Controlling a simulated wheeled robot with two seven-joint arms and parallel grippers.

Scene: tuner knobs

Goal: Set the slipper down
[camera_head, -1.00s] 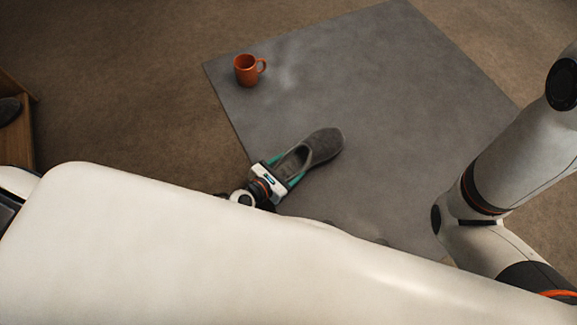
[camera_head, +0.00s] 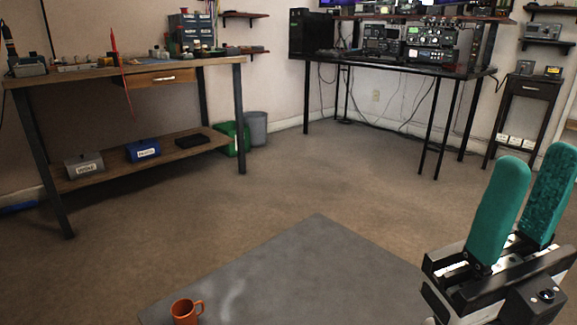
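My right gripper (camera_head: 540,165) is raised at the right edge of the head view. Its two teal fingers point up and stand apart with nothing between them. The slipper is not in view now, so I cannot tell how it lies or whether anything holds it. My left gripper is not in view.
A wooden workbench (camera_head: 150,72) stands at the left, a dark desk (camera_head: 400,62) with radio gear at the back. Open floor lies between.

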